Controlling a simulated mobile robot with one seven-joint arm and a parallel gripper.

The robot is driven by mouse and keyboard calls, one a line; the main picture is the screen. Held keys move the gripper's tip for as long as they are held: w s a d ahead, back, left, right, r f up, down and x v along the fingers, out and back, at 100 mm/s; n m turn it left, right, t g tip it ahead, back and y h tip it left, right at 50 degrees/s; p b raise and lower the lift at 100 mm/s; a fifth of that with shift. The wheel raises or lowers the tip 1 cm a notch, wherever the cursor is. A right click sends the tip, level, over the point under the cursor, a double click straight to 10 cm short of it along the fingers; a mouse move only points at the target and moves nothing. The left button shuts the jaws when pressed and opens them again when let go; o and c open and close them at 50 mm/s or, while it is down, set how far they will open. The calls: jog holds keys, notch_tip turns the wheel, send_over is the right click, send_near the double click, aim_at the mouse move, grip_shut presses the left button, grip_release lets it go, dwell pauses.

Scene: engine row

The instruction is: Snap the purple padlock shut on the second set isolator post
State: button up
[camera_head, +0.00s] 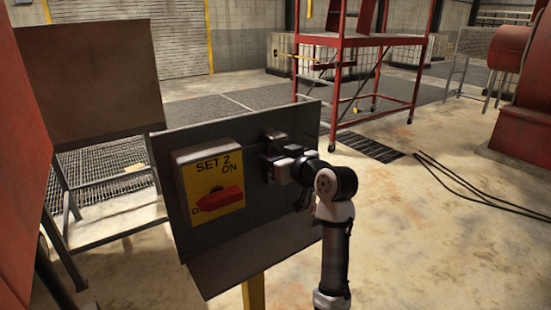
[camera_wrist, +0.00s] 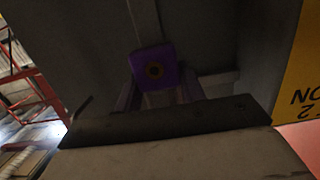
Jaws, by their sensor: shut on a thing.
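The SET 2 isolator (camera_head: 212,182) is a yellow-faced box on a dark grey panel (camera_head: 285,222), carried by a yellow post (camera_head: 254,293). Its red handle (camera_head: 217,199) lies level, one end by the O mark. My gripper (camera_head: 270,152) is at the panel, right of the box, by a small dark fitting (camera_head: 273,136). The padlock is hidden in the head view. The dim picture does not show its shackle clearly.
A blank brown panel on legs (camera_head: 95,85) stands at the left behind the post. A red wheeled stand (camera_head: 360,40) is at the back. Black cables (camera_head: 470,185) lie on the floor at the right. The floor right of my arm is mostly clear.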

jog(key=shift+r, duration=0.5)
jog(key=shift+f, duration=0.25)
jog(key=shift+f, duration=0.35)
jog(key=o, duration=1.1)
jog(key=shift+o, duration=0.2)
jog(key=shift+d, duration=0.1)
jog(key=b+v, duration=0.5)
jog(key=v, duration=0.8)
jog(key=shift+s+d, duration=0.15)
jog(key=shift+s, duration=0.2)
jog(key=shift+r, duration=0.1)
